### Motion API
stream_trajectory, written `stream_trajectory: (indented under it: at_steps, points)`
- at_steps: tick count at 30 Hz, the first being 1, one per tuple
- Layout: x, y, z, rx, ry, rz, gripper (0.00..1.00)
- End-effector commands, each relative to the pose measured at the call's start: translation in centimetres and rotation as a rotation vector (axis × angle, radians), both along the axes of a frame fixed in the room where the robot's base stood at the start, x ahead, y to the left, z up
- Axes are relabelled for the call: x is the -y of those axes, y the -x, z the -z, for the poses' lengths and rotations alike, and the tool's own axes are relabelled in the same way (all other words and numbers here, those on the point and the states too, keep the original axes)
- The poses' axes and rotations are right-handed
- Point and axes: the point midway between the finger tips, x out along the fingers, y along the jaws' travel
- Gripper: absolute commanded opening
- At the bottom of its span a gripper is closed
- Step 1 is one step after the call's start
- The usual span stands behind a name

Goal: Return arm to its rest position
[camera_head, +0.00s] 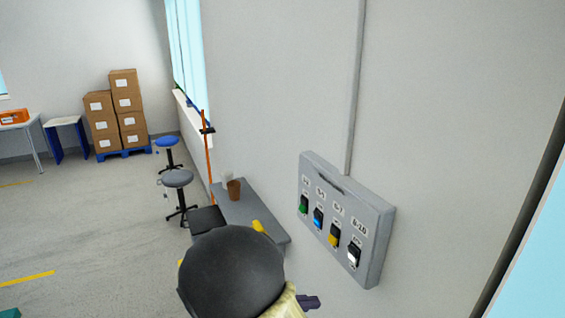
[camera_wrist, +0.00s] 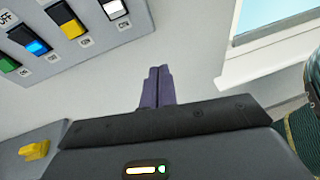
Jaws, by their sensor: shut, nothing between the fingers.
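A grey switch panel (camera_head: 345,218) hangs on the wall, right of centre in the head view. It carries a row of switches: green (camera_head: 304,204), blue (camera_head: 319,218), yellow (camera_head: 334,235) and white (camera_head: 353,255). In the wrist view the panel (camera_wrist: 105,38) is at the upper left. My gripper (camera_head: 312,301) is low in the head view, left of and below the panel, mostly hidden behind a dark round part of my arm. In the wrist view the purple fingers of my gripper (camera_wrist: 158,72) are together and empty, apart from the panel.
A grey table (camera_head: 258,212) stands against the wall with a brown cup (camera_head: 234,189) on it. Two stools (camera_head: 177,179), stacked cardboard boxes (camera_head: 115,112) and a side table (camera_head: 64,122) are further back. A window (camera_wrist: 275,20) is at upper right in the wrist view.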

Motion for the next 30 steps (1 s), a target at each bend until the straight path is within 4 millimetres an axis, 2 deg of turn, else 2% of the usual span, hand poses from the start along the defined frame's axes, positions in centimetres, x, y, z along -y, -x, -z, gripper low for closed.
stream_trajectory:
  at_steps: [1, 6, 9, 15, 19, 24, 30]
  points:
    - [1.9, 0.7, 0.6, 0.001, -0.087, 0.077, 0.00]
    - [5.8, 4.0, 3.1, 0.054, -0.403, 0.342, 0.00]
    - [7.0, 5.8, 4.1, 0.119, -0.578, 0.503, 0.00]
    - [7.9, 8.3, 5.0, 0.321, -0.900, 0.828, 0.00]
    - [8.2, 9.0, 4.8, 0.503, -1.085, 1.036, 0.00]
    - [9.1, 8.9, 3.6, 0.784, -1.282, 1.279, 0.00]
    - [9.9, 8.6, 2.7, 0.974, -1.381, 1.410, 0.00]
